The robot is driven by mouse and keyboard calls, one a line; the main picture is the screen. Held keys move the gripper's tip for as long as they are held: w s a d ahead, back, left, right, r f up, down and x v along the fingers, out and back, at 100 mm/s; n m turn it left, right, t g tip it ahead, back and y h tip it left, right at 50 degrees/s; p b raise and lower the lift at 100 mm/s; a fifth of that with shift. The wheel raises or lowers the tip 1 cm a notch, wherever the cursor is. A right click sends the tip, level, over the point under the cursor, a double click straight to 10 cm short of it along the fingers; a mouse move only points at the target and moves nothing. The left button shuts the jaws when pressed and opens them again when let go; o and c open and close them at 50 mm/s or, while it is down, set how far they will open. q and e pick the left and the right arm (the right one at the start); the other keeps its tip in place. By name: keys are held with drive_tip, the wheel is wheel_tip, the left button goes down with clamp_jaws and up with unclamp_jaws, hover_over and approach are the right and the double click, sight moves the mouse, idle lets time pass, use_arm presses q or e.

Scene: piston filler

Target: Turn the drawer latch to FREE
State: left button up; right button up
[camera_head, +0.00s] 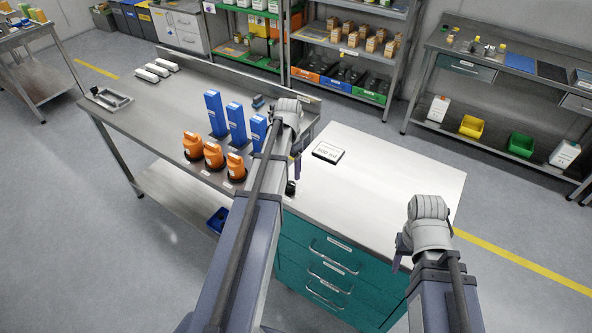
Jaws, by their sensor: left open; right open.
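The teal drawer cabinet (330,262) stands at the front centre, with several handled drawers under a pale top. A small dark knob (290,187) shows at the cabinet's upper left edge, beside my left arm. It may be the drawer latch, but its setting is too small to read. My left gripper (299,155) is open, above the place where the steel bench meets the cabinet top, with its fingers partly hidden by the wrist. My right gripper (398,260) is open and empty at the cabinet's right front corner. Neither gripper visibly touches the knob.
Blue upright blocks (215,114) and orange-and-black parts (192,146) stand on the steel bench (150,118), left of my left arm. A small labelled display (328,152) lies on the otherwise clear cabinet top (390,185). Shelves stand behind.

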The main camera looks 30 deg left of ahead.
sight(290, 185)
use_arm(q)
drive_tip(key=shift+f, duration=0.15)
wheel_tip(290, 185, down, 8)
drive_tip(key=b, duration=0.8)
drive_tip(key=shift+r, duration=0.2)
drive_tip(key=shift+r, duration=0.1)
clamp_jaws()
